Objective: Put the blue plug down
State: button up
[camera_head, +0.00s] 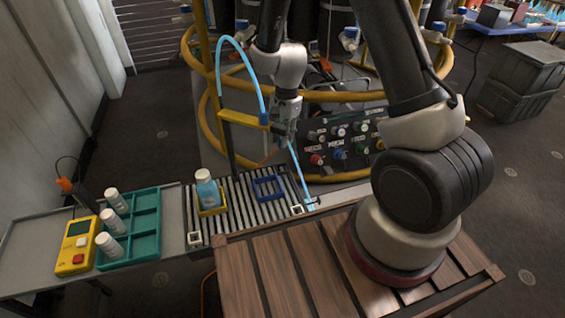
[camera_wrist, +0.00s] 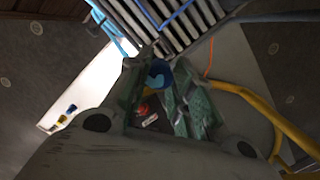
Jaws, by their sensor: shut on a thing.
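The blue plug (camera_head: 264,118) is a short dark blue piece at the end of a light blue hose (camera_head: 237,41) that arches up and over. My gripper (camera_head: 279,130) is at the plug, above the slatted rack and in front of the panel. In the wrist view my gripper (camera_wrist: 162,80) has its two green-grey fingers closed around the plug (camera_wrist: 158,73), which shows as a blue round end.
A slatted conveyor (camera_head: 240,213) below carries a blue square frame (camera_head: 269,188) and a bottle (camera_head: 207,189) in a yellow holder (camera_head: 213,212). A teal tray (camera_head: 146,222) and yellow device (camera_head: 77,245) stand left. A panel with coloured knobs (camera_head: 342,140) and yellow rails (camera_head: 203,119) are behind.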

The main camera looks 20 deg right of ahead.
notch_tip(320, 180, down, 11)
dwell(0.4)
jog(key=o, duration=0.8)
jog(key=shift+f, duration=0.1)
jog(key=shift+o, duration=0.2)
